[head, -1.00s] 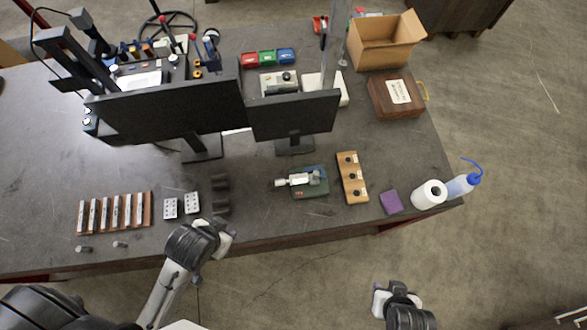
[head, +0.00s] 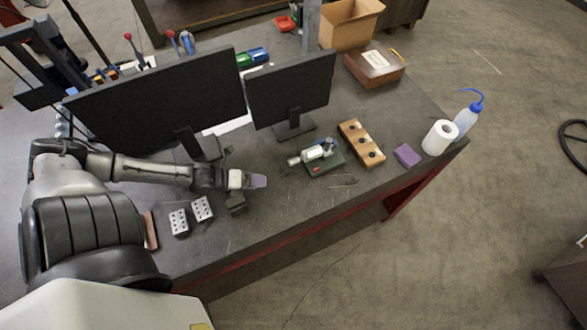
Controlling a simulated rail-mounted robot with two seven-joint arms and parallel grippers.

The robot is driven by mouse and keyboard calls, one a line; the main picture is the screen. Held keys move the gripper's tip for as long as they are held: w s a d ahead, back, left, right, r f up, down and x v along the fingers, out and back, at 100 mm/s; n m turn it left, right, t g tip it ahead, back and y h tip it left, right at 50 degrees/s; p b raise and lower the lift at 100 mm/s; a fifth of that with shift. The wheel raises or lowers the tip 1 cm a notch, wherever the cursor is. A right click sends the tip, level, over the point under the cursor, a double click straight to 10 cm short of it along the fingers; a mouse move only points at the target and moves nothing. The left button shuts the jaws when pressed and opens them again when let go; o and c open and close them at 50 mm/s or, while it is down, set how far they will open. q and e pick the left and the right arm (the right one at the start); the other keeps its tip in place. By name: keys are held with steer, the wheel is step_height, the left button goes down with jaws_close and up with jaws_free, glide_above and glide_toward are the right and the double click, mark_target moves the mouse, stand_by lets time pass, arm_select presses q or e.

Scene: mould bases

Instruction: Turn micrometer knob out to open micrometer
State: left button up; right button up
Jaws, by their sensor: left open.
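The micrometer (head: 318,152) lies in a dark green stand on the bench, right of the middle of the head view. Its silver knob end (head: 293,160) points left, toward my left gripper. My left gripper (head: 256,181) is open and reaches in from the left, low over the bench. It is apart from the micrometer, a short way left of and nearer than the knob. Nothing shows between its fingers. My right gripper is out of view.
Two monitors (head: 160,100) (head: 292,88) stand behind. Perforated metal blocks (head: 202,208) and a dark block (head: 236,204) lie by my left gripper. A wooden gauge block holder (head: 361,143), purple pad (head: 407,155), paper roll (head: 439,137) and wash bottle (head: 467,120) are to the right.

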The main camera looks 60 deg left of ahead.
mark_target(294, 162)
arm_select(q)
steer(key=w+a+m, duration=0.1)
steer(key=a, duration=0.1)
steer(key=w+a+m+t+b, duration=0.1)
steer(key=a+m, duration=0.1)
steer(key=w+a+r+m+h+b, duration=0.1)
steer(key=shift+a+m+t, duration=0.3)
steer(key=shift+a+m, duration=0.1)
steer(key=shift+w+a+r, duration=0.1)
steer(key=shift+w, duration=0.05)
steer(key=b+x, duration=0.4)
steer(key=x, duration=0.6)
steer(key=shift+w+r, duration=0.1)
steer(key=shift+w, duration=0.3)
steer(key=shift+b+x, duration=0.4)
steer(key=shift+x, duration=1)
steer(key=c, duration=0.9)
